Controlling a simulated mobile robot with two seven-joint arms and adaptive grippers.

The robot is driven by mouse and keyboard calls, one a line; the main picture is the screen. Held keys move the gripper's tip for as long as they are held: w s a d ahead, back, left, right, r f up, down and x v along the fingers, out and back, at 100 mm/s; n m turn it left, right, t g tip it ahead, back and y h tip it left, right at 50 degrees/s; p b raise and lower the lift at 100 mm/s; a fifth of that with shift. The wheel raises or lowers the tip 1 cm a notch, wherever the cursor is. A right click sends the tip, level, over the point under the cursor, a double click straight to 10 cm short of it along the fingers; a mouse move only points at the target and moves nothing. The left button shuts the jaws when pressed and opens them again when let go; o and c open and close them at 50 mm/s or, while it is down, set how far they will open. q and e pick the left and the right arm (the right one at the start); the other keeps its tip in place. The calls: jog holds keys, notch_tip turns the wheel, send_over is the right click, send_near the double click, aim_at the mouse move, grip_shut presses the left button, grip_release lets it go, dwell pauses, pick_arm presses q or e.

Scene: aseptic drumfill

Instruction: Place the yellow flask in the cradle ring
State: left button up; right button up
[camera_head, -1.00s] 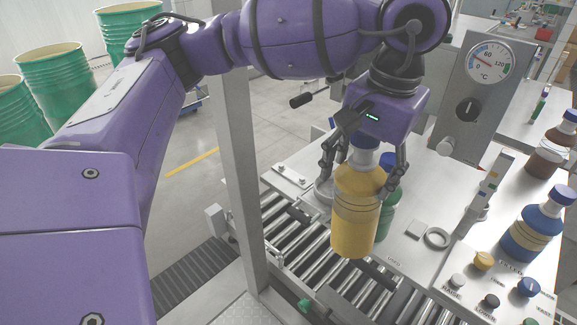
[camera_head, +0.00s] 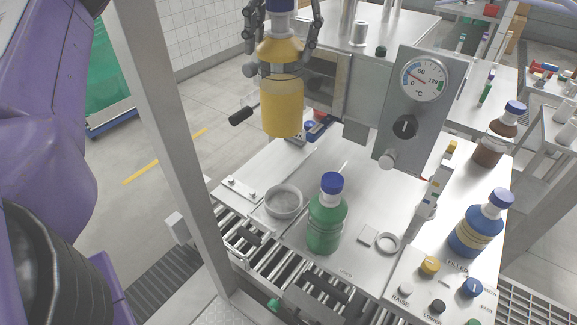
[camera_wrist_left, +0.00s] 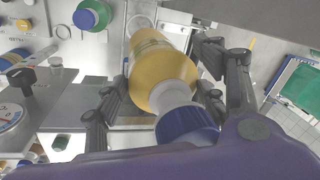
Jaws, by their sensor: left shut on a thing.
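The yellow flask (camera_head: 282,105) with a blue cap hangs upright in the air at the top of the head view. My left gripper (camera_head: 281,38) comes down over its cap and is shut on its upper part. The left wrist view also shows the yellow flask (camera_wrist_left: 160,72) between the fingers, its blue cap (camera_wrist_left: 187,127) nearest the camera. My right gripper is not in view.
A green flask (camera_head: 326,222) stands on the steel bench beside an open metal cup (camera_head: 284,201). A gauge panel (camera_head: 420,105) rises to the right. A black crank handle (camera_head: 240,115) juts out left of the yellow flask. A steel post (camera_head: 165,140) stands at left.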

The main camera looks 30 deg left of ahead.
pick_arm(q)
jog(key=b, duration=0.2)
send_over(283, 114)
jog(key=w+a, duration=0.1)
jog(key=w, duration=0.1)
jog(key=f, duration=0.8)
jog(key=shift+a+f, duration=0.2)
jog(key=shift+f, duration=0.2)
notch_tip(283, 114, down, 6)
jog(key=shift+f+b, duration=0.2)
jog(key=shift+b, duration=0.55)
notch_tip(283, 114, down, 12)
jog(key=shift+r+p, duration=0.15)
jog(key=shift+p, duration=0.2)
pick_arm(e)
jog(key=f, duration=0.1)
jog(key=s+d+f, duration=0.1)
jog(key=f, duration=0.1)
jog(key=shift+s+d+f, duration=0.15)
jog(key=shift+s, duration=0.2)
pick_arm(q)
jog(key=o, duration=2.1)
jog(key=shift+c, duration=0.2)
